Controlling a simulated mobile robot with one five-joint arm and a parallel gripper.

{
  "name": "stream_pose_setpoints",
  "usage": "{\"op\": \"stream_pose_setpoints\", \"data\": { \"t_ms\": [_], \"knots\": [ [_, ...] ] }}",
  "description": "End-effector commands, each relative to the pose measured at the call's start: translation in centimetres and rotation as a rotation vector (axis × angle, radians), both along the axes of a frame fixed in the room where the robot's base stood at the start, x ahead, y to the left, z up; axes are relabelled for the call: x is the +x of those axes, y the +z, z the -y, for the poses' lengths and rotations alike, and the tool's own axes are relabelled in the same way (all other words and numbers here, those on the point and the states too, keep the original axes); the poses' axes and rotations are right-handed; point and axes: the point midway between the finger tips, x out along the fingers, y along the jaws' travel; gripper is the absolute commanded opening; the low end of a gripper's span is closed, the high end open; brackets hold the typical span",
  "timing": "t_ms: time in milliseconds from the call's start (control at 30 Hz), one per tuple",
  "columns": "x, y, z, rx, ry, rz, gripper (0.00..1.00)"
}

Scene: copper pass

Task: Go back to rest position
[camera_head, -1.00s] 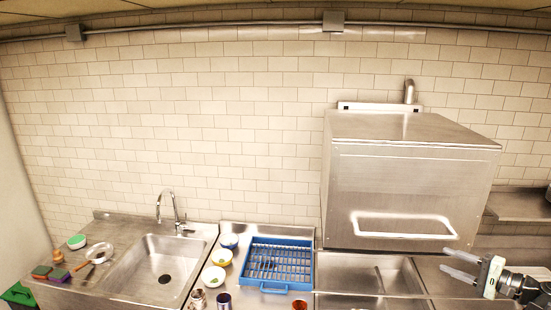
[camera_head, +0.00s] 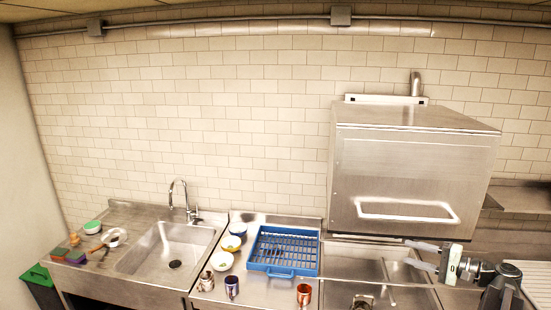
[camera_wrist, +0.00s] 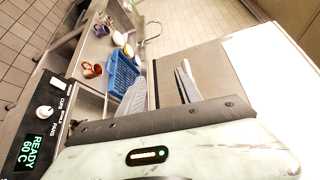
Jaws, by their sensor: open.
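My gripper (camera_head: 417,256) is at the lower right in the head view, in front of the steel dishwasher hood (camera_head: 412,175). Its two pale fingers stand apart and hold nothing. In the wrist view the gripper (camera_wrist: 162,92) also shows its fingers spread with nothing between them. My arm reaches in from the lower right corner of the head view.
A blue rack (camera_head: 283,252) lies on the counter with bowls (camera_head: 226,260) and several metal cups (camera_head: 232,287) near it. The sink (camera_head: 170,250) is on the left, with sponges and a green-lidded item beside it. A control panel reads READY 60 C (camera_wrist: 30,148).

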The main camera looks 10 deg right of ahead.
Motion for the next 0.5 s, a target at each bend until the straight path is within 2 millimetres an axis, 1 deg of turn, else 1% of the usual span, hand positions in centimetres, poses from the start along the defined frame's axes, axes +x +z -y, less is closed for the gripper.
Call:
{"op": "stream_pose_setpoints", "data": {
  "t_ms": [33, 67, 167, 200, 267, 300, 333, 367, 400, 467, 500],
  "knots": [
    [1.3, -1.4, -2.1, -0.001, 0.037, -0.002, 0.41],
    [2.0, -1.9, -3.2, -0.003, 0.057, -0.003, 0.41],
    [4.6, -4.2, -8.2, -0.017, 0.141, -0.024, 0.41],
    [5.6, -5.5, -10.7, -0.027, 0.181, -0.035, 0.41],
    [7.0, -7.8, -14.9, -0.051, 0.250, -0.062, 0.41],
    [7.9, -9.5, -18.0, -0.074, 0.299, -0.085, 0.41],
    [8.3, -10.9, -20.3, -0.094, 0.336, -0.102, 0.41],
    [8.7, -12.3, -22.6, -0.116, 0.371, -0.121, 0.41],
    [9.0, -14.1, -25.6, -0.148, 0.420, -0.146, 0.41],
    [9.2, -17.1, -30.0, -0.208, 0.492, -0.184, 0.41],
    [9.0, -19.1, -32.9, -0.253, 0.541, -0.211, 0.41]
  ]
}}
